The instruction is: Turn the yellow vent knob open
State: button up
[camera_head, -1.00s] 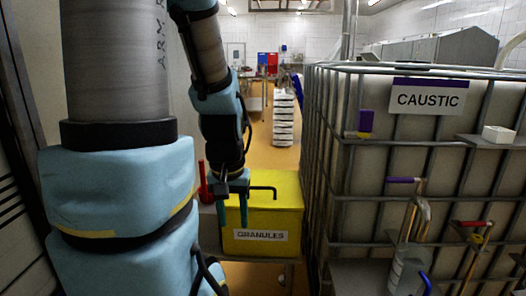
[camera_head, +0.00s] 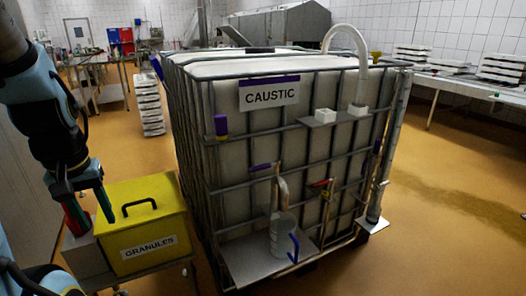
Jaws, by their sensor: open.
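A red-handled valve (camera_head: 320,184) with a little yellow sits lower on the tank front; details are too small to tell. My gripper (camera_head: 90,210) is at the lower left, pointing down with its green fingers apart and empty. It is in front of the yellow granules box, well left of the tank.
The caged caustic tank (camera_head: 262,124) fills the middle. A yellow granules box (camera_head: 140,197) stands on a low cart left of it. A purple-handled tap (camera_head: 263,167) and a jug (camera_head: 282,238) on a plate are at its front. Open floor (camera_head: 440,190) lies to the right.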

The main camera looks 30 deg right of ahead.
aim_at(376, 54)
jog(key=l+u, duration=0.1)
jog(key=l, duration=0.7)
jog(key=k+l+u, duration=0.1)
jog(key=l, duration=0.7)
jog(key=k+l+u, duration=0.1)
jog(key=l, duration=0.7)
